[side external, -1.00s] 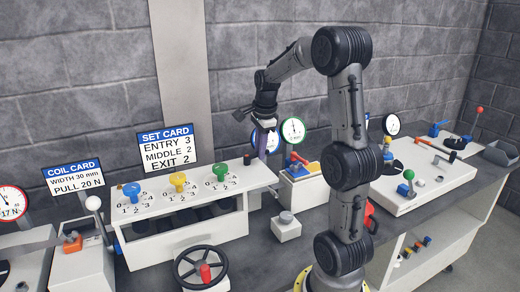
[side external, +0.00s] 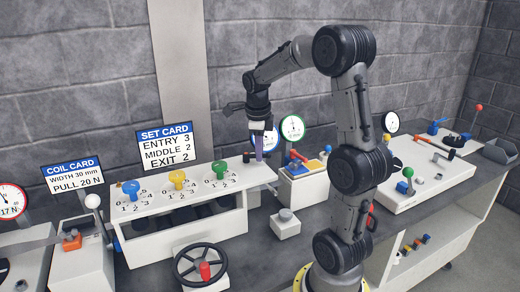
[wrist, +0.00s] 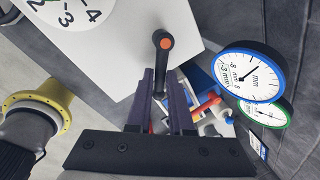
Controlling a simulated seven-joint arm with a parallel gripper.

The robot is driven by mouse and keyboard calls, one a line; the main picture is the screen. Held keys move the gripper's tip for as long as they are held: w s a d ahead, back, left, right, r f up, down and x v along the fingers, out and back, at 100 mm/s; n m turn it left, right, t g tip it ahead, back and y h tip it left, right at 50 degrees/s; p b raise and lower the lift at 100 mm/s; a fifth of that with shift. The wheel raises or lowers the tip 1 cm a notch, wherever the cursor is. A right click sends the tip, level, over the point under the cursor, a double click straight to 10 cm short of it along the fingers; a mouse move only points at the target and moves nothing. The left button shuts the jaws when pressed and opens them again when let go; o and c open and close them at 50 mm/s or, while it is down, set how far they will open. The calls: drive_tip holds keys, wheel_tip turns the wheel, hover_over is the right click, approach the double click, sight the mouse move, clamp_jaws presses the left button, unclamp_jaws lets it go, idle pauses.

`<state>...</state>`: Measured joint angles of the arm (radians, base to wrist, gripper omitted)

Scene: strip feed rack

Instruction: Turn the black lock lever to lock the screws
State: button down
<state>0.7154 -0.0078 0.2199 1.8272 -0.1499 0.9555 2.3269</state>
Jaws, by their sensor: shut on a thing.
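The black lock lever (wrist: 162,62) shows in the wrist view at the edge of the white rack top, with an orange end cap. Its bar runs down between the two dark purple fingers. My gripper (wrist: 161,78) is shut on the lever; its fingers hide part of the bar. In the side view my gripper (side external: 259,157) points down at the right end of the rack top (side external: 200,203), and a short dark piece of the lever (side external: 246,158) shows just left of it. The screws have blue (side external: 131,187), yellow (side external: 178,178) and green (side external: 220,168) knobs over numbered dials.
A blue-rimmed gauge (wrist: 249,76) and a green-rimmed gauge (side external: 292,129) stand close behind my gripper. A unit with red and blue levers (side external: 302,166) is to the right. A black handwheel (side external: 201,265) is in front. The set card (side external: 167,147) stands behind the rack.

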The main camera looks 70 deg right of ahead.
drive_tip(key=m, duration=0.1)
drive_tip(key=a+m, duration=0.1)
drive_tip(key=m, duration=0.1)
drive_tip(key=shift+w+a+g, duration=0.1)
drive_tip(key=shift+a+g, duration=0.05)
drive_tip(key=shift+g, duration=0.15)
drive_tip(key=shift+w+a+m+g, duration=0.15)
drive_tip(key=shift+a+m, duration=0.1)
drive_tip(key=shift+m, duration=0.55)
drive_tip(key=shift+a+m+g, duration=0.15)
drive_tip(key=shift+a+m, duration=0.05)
drive_tip(key=shift+m, duration=0.6)
drive_tip(key=c, duration=0.8)
unclamp_jaws()
drive_tip(key=v, duration=1.4)
drive_tip(key=shift+c, duration=0.3)
